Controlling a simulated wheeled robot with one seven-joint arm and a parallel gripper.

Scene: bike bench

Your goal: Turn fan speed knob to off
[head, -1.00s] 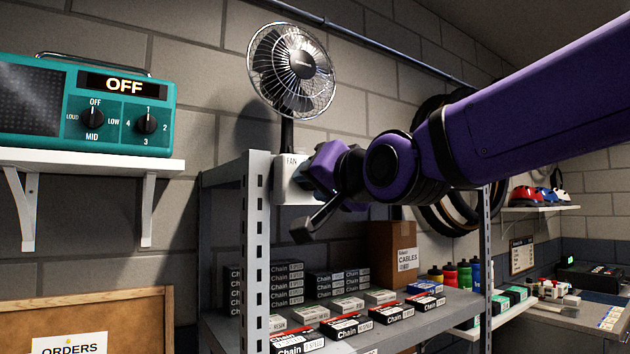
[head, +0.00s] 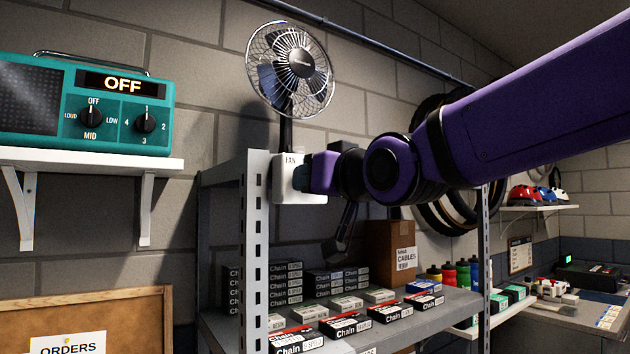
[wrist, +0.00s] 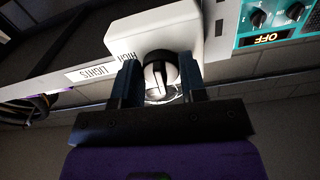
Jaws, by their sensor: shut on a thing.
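The fan (head: 292,70) stands above the tall shelf, with a white box marked FAN (head: 288,186) under it. The label HIGH shows beside the knob, upside down; other marks are hidden. My gripper (wrist: 160,88) is shut on the knob, one finger on each side. In the head view my gripper (head: 308,173) meets the right side of the box, and the knob is hidden there.
A metal shelf post (head: 256,235) stands just left of the box. Chain boxes (head: 345,326) and a cardboard box (head: 392,245) sit on the shelf below my arm. A teal radio (head: 100,105) reading OFF sits on a wall shelf at left.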

